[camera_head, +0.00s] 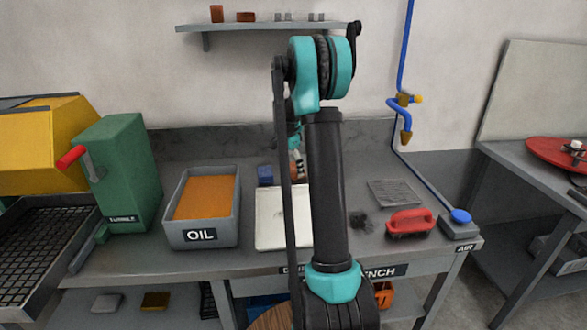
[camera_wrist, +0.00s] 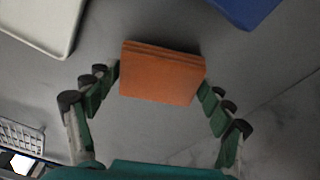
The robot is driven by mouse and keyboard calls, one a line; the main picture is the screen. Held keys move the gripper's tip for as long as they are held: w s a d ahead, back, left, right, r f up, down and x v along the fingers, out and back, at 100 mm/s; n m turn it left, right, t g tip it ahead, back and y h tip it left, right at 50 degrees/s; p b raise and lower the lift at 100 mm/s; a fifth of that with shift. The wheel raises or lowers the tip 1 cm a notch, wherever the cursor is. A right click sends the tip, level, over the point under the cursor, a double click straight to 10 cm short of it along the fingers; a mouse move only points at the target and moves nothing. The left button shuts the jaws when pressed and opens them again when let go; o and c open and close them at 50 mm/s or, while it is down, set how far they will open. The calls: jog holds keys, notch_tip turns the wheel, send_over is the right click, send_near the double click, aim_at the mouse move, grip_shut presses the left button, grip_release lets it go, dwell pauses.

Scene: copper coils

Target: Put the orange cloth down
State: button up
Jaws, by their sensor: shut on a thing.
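The orange cloth (camera_wrist: 161,74) is a folded, block-like bundle in the middle of the wrist view. My gripper (camera_wrist: 160,84) is shut on it, with green fingers against its left and right sides. I cannot tell whether the cloth touches the grey bench top beneath it. In the head view my gripper (camera_head: 296,163) is at the back of the bench, mostly hidden behind my arm, and only a sliver of orange shows there.
A white tray (camera_wrist: 40,22) and a blue block (camera_wrist: 246,8) lie near the cloth. On the bench stand the oil bin (camera_head: 203,235), a red-handled brush (camera_head: 410,221) and a grey pad (camera_head: 394,193). Bare bench surrounds the cloth. A shelf (camera_head: 260,26) hangs above.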

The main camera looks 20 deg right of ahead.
aim_at(290, 168)
jog(key=shift+f, duration=0.25)
jog(key=o, duration=1.2)
jog(key=shift+c, duration=0.2)
jog(key=shift+r, duration=0.15)
notch_tip(290, 168, up, 12)
jog(key=a, duration=0.1)
jog(key=shift+s+a, duration=0.15)
jog(key=shift+a, duration=0.25)
